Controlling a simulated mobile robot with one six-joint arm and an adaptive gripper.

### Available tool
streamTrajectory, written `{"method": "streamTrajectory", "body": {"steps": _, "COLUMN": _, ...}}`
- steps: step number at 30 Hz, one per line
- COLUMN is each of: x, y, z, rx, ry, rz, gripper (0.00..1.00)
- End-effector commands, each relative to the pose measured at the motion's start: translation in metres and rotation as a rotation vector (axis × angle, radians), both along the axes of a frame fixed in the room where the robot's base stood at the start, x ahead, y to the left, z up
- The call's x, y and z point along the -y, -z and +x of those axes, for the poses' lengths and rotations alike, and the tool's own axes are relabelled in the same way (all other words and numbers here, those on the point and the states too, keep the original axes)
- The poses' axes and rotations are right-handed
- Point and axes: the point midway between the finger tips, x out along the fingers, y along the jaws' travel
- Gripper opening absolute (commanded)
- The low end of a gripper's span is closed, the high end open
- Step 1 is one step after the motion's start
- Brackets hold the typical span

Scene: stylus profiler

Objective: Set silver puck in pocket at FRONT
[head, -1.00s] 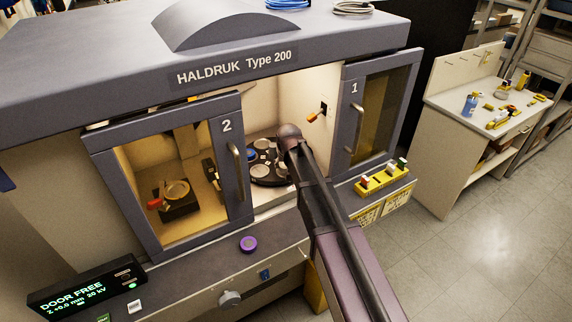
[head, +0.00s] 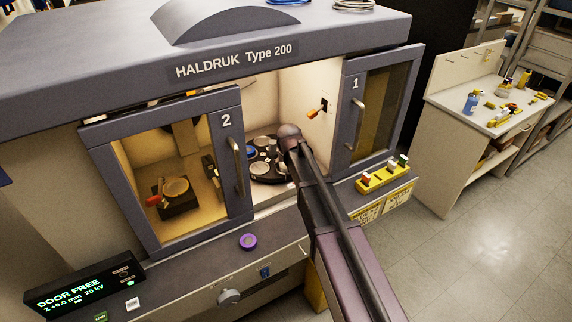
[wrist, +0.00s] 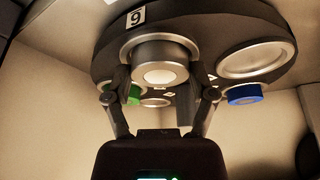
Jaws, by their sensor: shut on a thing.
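In the wrist view my gripper (wrist: 160,85) is shut on the silver puck (wrist: 160,55), with one finger on each side. The puck overlaps the dark round carousel (wrist: 105,60), close to a label that reads 9 or an inverted 6. I cannot tell whether the puck is seated or just clear of the carousel. In the head view the carousel (head: 268,178) stands inside the open chamber of the machine, and my arm's end hides the gripper and the puck. No FRONT marking is legible.
The carousel also carries a blue puck (wrist: 245,94), a green puck (wrist: 133,94) and an empty-looking round pocket (wrist: 255,60). Door 2 (head: 228,165) is left of the opening, door 1 (head: 350,140) right. An orange-tipped lever (head: 317,111) is on the inner wall.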

Motion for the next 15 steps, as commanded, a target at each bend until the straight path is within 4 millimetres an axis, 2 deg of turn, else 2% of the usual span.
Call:
{"method": "streamTrajectory", "body": {"steps": 6, "x": 0.0, "y": 0.0001, "z": 0.0, "rx": 0.0, "ry": 0.0, "rz": 0.0, "gripper": 0.12}}
{"method": "streamTrajectory", "body": {"steps": 7, "x": 0.0, "y": 0.0, "z": 0.0, "rx": 0.0, "ry": 0.0, "rz": 0.0, "gripper": 0.81}}
{"method": "streamTrajectory", "body": {"steps": 9, "x": 0.0, "y": 0.0001, "z": 0.0, "rx": 0.0, "ry": 0.0, "rz": 0.0, "gripper": 1.0}}
{"method": "streamTrajectory", "body": {"steps": 15, "x": 0.0, "y": 0.0001, "z": 0.0, "rx": 0.0, "ry": 0.0, "rz": 0.0, "gripper": 1.0}}
